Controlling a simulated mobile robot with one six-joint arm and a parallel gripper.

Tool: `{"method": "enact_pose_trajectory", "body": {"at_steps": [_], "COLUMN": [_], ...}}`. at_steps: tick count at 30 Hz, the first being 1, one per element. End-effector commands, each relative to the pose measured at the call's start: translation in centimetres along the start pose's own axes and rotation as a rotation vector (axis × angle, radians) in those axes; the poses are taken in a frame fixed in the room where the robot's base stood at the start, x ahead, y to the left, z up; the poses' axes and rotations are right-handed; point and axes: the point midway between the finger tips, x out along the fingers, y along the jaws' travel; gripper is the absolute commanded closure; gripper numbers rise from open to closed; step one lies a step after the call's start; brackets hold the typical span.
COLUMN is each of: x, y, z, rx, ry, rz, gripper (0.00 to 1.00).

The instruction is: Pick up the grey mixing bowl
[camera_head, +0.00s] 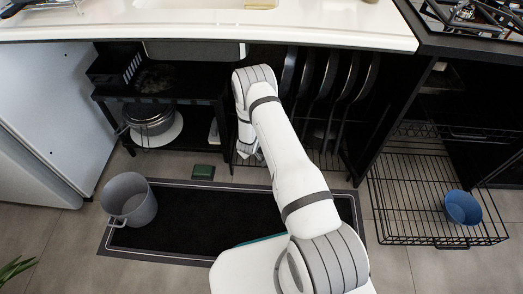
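A deep grey round vessel (129,198) with a loop handle at its lower left stands on the floor at the left, over the edge of the dark mat. It looks more like a pot than a shallow bowl. I see no other plainly grey bowl. My white arm reaches from the bottom middle up to the open cabinet under the counter. My gripper (252,153) is at the cabinet front, to the upper right of the grey vessel and well apart from it. It is small and partly hidden by my arm, so its fingers cannot be made out.
A steel pot (150,117) sits in the left cabinet. Upright pans (343,90) fill the middle rack. A blue bowl (462,207) sits on the pulled-out wire shelf (405,215) at right. A small green box (203,172) lies by the dark mat (190,222). The counter overhangs.

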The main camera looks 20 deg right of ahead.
Motion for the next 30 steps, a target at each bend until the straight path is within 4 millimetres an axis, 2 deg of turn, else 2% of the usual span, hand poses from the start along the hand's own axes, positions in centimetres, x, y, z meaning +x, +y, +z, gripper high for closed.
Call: {"method": "enact_pose_trajectory", "body": {"at_steps": [3, 10, 22, 30], "x": [0.98, 0.94, 0.90, 0.89], "y": [-0.04, -0.06, -0.15, -0.22], "z": [-0.04, -0.11, -0.16, -0.18], "rx": [0.001, -0.001, -0.002, -0.003], "ry": [0.001, 0.001, 0.002, 0.002], "rz": [0.000, -0.001, -0.001, -0.002], "gripper": [0.68, 0.68, 1.00, 1.00]}}
